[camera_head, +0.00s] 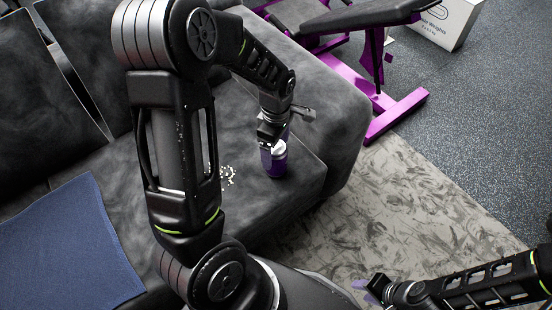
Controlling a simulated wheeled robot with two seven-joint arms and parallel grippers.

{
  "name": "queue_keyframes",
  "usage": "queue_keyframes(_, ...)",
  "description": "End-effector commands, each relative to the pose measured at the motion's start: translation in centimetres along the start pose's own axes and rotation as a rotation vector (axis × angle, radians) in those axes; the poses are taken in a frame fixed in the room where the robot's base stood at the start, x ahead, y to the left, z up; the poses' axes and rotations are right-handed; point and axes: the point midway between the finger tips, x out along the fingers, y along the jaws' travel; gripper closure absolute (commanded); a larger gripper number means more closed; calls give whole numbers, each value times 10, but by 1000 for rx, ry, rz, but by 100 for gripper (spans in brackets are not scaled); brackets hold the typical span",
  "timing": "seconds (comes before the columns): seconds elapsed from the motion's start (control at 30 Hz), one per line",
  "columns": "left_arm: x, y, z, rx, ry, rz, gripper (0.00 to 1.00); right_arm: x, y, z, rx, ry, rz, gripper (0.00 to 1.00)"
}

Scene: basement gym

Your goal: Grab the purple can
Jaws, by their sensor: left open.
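The purple can (276,167) stands upright on the dark grey sofa seat. My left gripper (273,146) is open and points down at the can from above. Its fingers overlap the can's upper part, and I cannot tell whether they touch it. The can's top is partly hidden by the gripper. My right gripper (368,287) is low at the bottom right, far from the can, and its jaws are too small and angled to read.
The can sits on a dark sofa (110,180) with a blue towel (65,240) at the left. A small speckled item (228,175) lies left of the can. A purple-framed bench (395,112) and a white box (446,22) stand behind. A patterned rug (400,200) is clear.

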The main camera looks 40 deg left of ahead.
Motion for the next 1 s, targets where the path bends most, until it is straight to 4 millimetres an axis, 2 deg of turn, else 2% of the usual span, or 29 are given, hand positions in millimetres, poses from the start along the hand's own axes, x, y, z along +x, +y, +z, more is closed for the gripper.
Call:
queue_keyframes(0.1, 14, -1, 0, 1, 0, -3, 15, 4, 2, 0, 1, 0, 0, 64)
queue_keyframes(0.47, 17, -1, 0, 1, 0, -1, 15, 5, 2, 0, 1, 0, 0, 64)
queue_keyframes(0.8, 62, -3, -1, 0, 0, -2, 15, 20, 8, 0, 2, 0, 0, 64)
queue_keyframes(1.0, 66, -2, 0, 1, -1, 0, 15, 20, 8, 0, 2, 0, 0, 64)
